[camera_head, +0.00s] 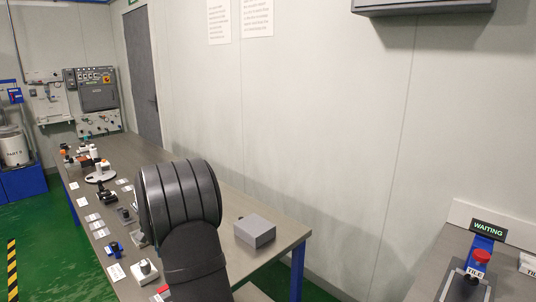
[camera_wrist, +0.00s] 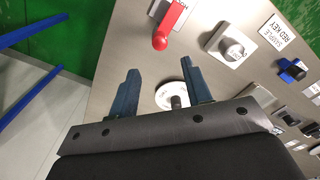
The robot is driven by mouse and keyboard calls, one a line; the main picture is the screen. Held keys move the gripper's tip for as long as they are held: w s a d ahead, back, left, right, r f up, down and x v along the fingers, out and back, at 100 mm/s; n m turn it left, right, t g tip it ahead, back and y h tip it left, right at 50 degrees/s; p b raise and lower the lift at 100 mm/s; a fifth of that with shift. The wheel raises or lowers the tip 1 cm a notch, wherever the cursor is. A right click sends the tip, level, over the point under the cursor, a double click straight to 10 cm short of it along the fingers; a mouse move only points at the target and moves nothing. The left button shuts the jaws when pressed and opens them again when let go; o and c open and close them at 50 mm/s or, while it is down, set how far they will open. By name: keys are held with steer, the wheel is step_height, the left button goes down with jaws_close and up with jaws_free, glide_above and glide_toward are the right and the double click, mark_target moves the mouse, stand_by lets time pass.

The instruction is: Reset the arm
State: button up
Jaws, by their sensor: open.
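In the wrist view my gripper (camera_wrist: 160,65) is open, with its two blue fingers apart and nothing gripped. A white round disc with a grey stem (camera_wrist: 170,98) shows on the bench between and below the fingers; I cannot tell its distance from them. In the head view my black arm (camera_head: 180,205) reaches over the bench and the fingers are hidden.
The bench (camera_head: 275,222) carries a grey box (camera_head: 255,231), a knob on a pale block (camera_head: 145,270), a blue part (camera_head: 114,248) and several fixtures farther back. A red handle (camera_wrist: 168,25) lies ahead of the fingers. A side table has a WAITING sign (camera_head: 488,229).

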step_height(320, 180, up, 9)
step_height(320, 180, down, 18)
steer(key=shift+r, duration=0.1)
steer(key=n, duration=0.8)
steer(key=shift+n, duration=0.4)
steer(key=n, duration=0.4)
steer(key=shift+n, duration=2.1)
steer(key=shift+m, duration=0.3)
